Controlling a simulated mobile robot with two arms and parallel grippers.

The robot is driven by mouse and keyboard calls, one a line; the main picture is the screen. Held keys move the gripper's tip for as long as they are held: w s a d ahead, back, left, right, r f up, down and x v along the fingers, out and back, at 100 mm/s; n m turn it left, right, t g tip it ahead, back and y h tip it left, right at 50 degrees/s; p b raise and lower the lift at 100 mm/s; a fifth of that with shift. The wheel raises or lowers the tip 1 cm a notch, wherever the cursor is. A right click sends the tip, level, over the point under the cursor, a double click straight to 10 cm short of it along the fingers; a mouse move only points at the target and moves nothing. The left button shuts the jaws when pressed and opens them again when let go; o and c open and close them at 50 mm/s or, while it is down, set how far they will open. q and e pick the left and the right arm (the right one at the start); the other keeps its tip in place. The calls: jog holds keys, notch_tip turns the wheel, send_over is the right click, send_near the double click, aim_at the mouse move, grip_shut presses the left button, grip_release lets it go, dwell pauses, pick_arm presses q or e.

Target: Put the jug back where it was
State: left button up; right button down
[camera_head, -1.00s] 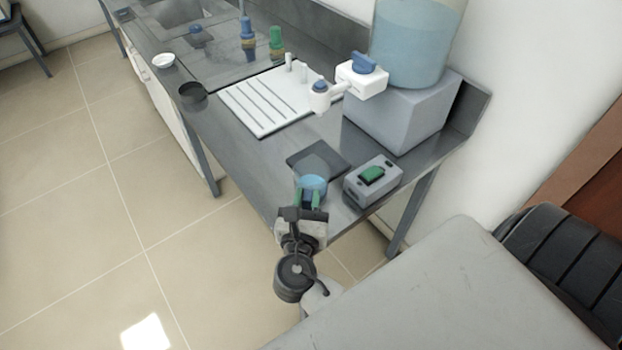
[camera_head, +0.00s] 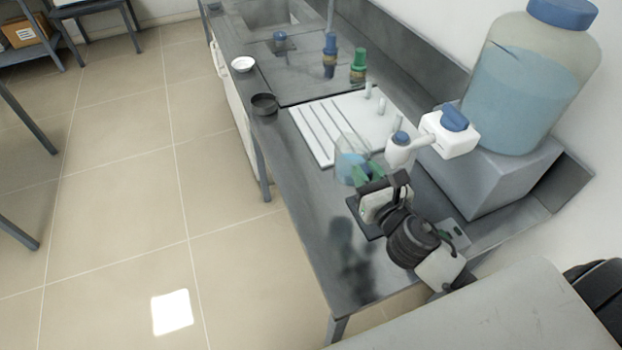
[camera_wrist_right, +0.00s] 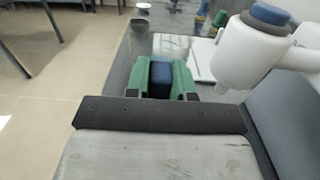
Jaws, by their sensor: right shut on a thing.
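The jug (camera_head: 350,165) is a clear glass vessel with pale blue liquid low inside. It is in the head view above the bench, in front of the white grooved drain board. My right gripper (camera_head: 367,174) is shut on it from the near side with green fingers. In the wrist view a dark blue piece sits between the green fingers (camera_wrist_right: 160,78), with the clear wall of the jug (camera_wrist_right: 170,45) beyond. The jug looks upright and raised off the bench. My left gripper is not in view.
The white drain board (camera_head: 315,137) with pegs lies behind the jug. A white tap (camera_head: 400,150) of the big water bottle (camera_head: 520,95) is close on the right. A dark bowl (camera_head: 264,104) and a white dish (camera_head: 243,64) stand at the bench's left edge. The front bench top is clear.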

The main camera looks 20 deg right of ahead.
aim_at(349, 173)
jog(key=w+a+f, duration=0.2)
jog(key=w, duration=0.1)
jog(key=shift+w+a+f, duration=0.1)
jog(key=w+a+f+b, duration=0.1)
jog(key=f, duration=0.1)
jog(key=w+a+f, duration=0.2)
jog(key=f, duration=0.1)
jog(key=w+a+f+b, duration=0.1)
jog(key=w+f, duration=0.1)
jog(key=f, duration=0.1)
jog(key=shift+w+a+f+b, duration=0.15)
jog(key=shift+w+a+b, duration=0.1)
jog(key=shift+b, duration=0.05)
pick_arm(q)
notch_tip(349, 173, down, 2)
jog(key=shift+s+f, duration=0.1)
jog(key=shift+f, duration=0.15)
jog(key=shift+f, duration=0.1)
pick_arm(e)
jog(key=shift+f, duration=0.1)
jog(key=c, duration=1)
grip_release()
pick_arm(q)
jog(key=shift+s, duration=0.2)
pick_arm(e)
jog(key=shift+o, duration=0.2)
